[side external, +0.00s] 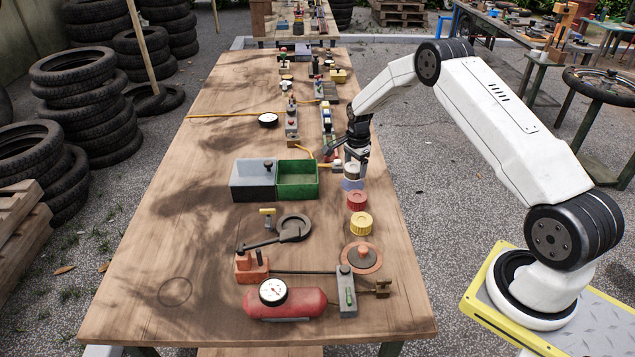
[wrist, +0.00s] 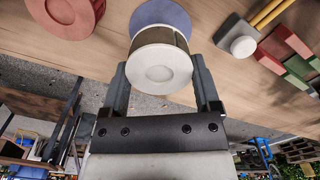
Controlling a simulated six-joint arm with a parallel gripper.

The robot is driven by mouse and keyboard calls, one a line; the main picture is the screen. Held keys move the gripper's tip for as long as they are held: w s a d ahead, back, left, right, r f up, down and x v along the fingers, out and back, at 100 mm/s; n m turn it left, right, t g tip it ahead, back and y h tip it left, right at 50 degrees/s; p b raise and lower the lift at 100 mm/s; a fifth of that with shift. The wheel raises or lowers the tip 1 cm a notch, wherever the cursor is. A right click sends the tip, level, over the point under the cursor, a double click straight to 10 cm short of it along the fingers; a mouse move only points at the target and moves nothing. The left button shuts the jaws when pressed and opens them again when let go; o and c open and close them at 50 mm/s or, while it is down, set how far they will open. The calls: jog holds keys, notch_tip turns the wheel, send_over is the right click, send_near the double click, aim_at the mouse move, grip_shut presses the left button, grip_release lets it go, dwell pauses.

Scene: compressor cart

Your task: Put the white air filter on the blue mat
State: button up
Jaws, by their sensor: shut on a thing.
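The white air filter (side external: 352,170) is held between the fingers of my gripper (side external: 355,160), near the right edge of the wooden table. In the wrist view the filter (wrist: 160,66) shows its round white end, with a finger on each side. The round blue mat (side external: 352,185) lies directly below the filter in the side view. In the wrist view the blue mat (wrist: 162,12) shows behind the filter, partly hidden by it. I cannot tell whether the filter touches the mat.
A red filter (side external: 357,200) and a yellow filter (side external: 361,223) stand nearer the camera. A grey and green two-part bin (side external: 252,196) is to the left. A red tank with a gauge (side external: 285,303) is at the front. The table's left side is mostly clear.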

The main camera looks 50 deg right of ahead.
aim_at(355, 175)
jog(key=shift+f, duration=1.6)
jog(key=shift+f, duration=0.15)
jog(key=o, duration=1)
jog(key=shift+o, duration=0.2)
notch_tip(355, 175, up, 12)
jog(key=shift+r, duration=0.15)
